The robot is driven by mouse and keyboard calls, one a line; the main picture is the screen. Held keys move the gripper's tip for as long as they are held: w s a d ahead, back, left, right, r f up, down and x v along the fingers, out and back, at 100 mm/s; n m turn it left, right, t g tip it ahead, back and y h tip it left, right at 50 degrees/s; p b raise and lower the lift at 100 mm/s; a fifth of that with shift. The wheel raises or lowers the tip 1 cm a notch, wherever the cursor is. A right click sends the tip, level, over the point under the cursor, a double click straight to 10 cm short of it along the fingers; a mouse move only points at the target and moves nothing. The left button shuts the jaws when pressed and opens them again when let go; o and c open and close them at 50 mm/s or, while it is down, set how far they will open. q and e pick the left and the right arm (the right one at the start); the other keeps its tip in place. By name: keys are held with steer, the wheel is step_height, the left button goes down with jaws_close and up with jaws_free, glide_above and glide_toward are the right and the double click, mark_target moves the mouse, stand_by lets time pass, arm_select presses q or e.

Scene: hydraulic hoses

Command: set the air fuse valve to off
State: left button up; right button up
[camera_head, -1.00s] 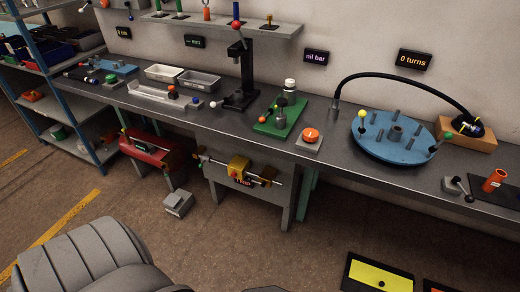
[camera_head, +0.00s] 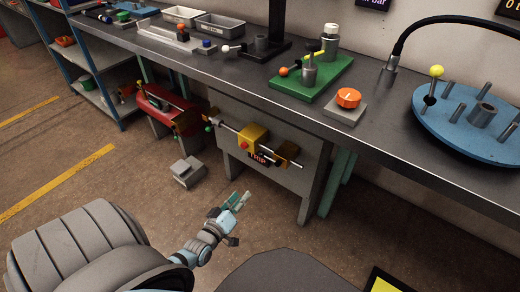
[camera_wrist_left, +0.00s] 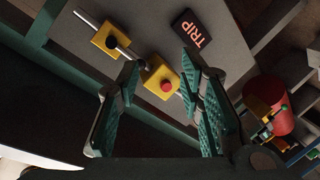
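On the bench's front panel below the worktop, a yellow unit with a red button (camera_head: 253,137) sits on a pipe, with a "TRIP" display (camera_head: 258,157) just below. A second yellow block with a dark handle (camera_head: 285,154) is further right on the pipe. I take this as the air fuse assembly; no label names it. My left gripper (camera_head: 240,200) is low in front of the panel, apart from it. In the left wrist view its teal fingers (camera_wrist_left: 160,68) are open and empty, with the red button (camera_wrist_left: 166,86) between them. The right gripper is not in view.
A red vise-like unit (camera_head: 168,110) stands left of the panel, and a grey pedal-like box (camera_head: 187,172) lies on the floor. The worktop above carries a green valve plate (camera_head: 314,82) and an orange knob (camera_head: 348,97). The floor before the panel is clear.

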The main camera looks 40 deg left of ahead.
arm_select(q)
steer(key=w+a+r+n+t+y+b, duration=0.1)
steer(key=w+a+r+n+t+b, duration=0.1)
steer(key=w+r+n, duration=0.15)
steer(key=b, duration=0.3)
glide_toward(261, 157)
steer(key=x, duration=0.4)
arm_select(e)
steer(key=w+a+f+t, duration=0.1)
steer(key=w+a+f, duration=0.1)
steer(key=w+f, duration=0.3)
arm_select(q)
steer(key=shift+m, duration=0.55)
steer(key=b+x, duration=0.2)
steer(key=x, duration=0.3)
steer(key=shift+w+a, duration=0.15)
steer(key=shift+w, duration=0.25)
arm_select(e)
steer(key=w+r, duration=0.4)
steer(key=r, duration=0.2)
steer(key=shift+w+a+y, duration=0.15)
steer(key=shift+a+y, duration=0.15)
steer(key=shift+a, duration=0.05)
arm_select(q)
jaws_close()
